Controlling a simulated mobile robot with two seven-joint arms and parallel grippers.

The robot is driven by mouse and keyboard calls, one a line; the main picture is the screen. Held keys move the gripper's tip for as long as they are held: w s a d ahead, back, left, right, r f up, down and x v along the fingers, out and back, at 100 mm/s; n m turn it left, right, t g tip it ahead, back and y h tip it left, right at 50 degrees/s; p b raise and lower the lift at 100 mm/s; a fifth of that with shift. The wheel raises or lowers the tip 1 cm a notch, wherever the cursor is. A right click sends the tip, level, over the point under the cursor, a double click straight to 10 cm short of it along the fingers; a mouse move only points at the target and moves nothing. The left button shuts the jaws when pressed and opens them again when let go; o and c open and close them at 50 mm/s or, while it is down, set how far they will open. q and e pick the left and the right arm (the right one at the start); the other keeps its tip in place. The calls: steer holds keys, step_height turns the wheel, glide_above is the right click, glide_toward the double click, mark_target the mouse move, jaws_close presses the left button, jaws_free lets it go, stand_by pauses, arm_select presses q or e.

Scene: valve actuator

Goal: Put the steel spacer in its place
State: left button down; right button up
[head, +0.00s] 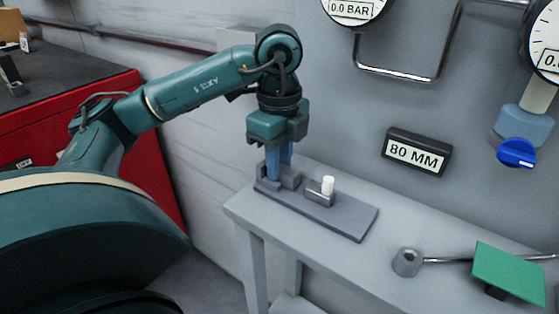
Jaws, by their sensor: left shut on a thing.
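My left gripper (279,162) points straight down at the left end of a dark grey base plate (345,222) on the bench. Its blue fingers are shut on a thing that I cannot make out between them. The fingertips are down at low grey blocks (267,183) at that end of the plate. I cannot pick out the steel spacer for certain. My right gripper is not in view.
The grey bench (345,264) stands against the wall. On its right are a grey hollow cylinder (407,262) with a rod beside it and a tilted green plate (508,272). An "80 MM" sign (416,152), gauges and a blue knob (516,153) are on the wall.

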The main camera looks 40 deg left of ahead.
arm_select(q)
steer(key=shift+f, duration=0.15)
steer(key=c, duration=1.2)
jaws_free()
